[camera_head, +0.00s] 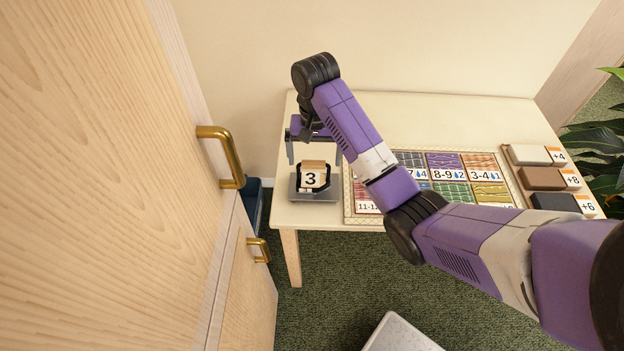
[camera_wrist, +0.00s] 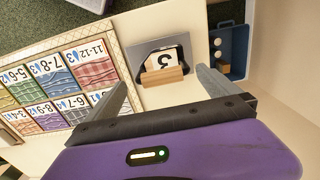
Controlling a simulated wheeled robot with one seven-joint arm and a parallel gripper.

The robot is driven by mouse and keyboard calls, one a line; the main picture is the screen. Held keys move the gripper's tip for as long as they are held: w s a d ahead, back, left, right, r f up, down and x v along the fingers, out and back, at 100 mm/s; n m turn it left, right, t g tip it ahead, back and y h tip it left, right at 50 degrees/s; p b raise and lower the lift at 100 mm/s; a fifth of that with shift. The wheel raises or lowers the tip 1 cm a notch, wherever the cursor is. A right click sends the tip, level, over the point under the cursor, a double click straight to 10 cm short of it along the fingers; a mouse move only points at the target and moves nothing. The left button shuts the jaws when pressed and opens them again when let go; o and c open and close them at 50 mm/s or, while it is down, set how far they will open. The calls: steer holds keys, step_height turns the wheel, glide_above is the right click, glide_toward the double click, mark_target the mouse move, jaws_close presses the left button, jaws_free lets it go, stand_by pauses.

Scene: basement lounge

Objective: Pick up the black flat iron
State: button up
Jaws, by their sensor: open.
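The black flat iron (camera_head: 312,188) appears to be the small black-sided piece with a wooden grip and a pale face marked "3". It sits on a grey plate (camera_head: 328,196) at the near left of the table. In the wrist view the iron (camera_wrist: 164,59) lies in view ahead of the fingers, its wooden grip (camera_wrist: 163,76) nearest them. My gripper (camera_head: 314,151) is open and empty above the iron, one finger toward each side. The fingers (camera_wrist: 163,82) also show in the wrist view, apart from the iron. Contact is not visible.
A framed board of numbered coloured tiles (camera_head: 450,175) lies right of the plate. White, brown and dark blocks (camera_head: 541,179) with tags line the table's right end. A wooden cabinet (camera_head: 100,150) with brass handles stands close on the left. A blue bin (camera_wrist: 229,42) is beside the table.

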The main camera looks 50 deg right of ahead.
mark_target(313, 178)
steer(key=shift+w+f, duration=0.15)
steer(key=shift+f, duration=3.05)
steer(key=c, duration=1.4)
steer(key=shift+o, duration=0.2)
steer(key=shift+r, duration=0.1)
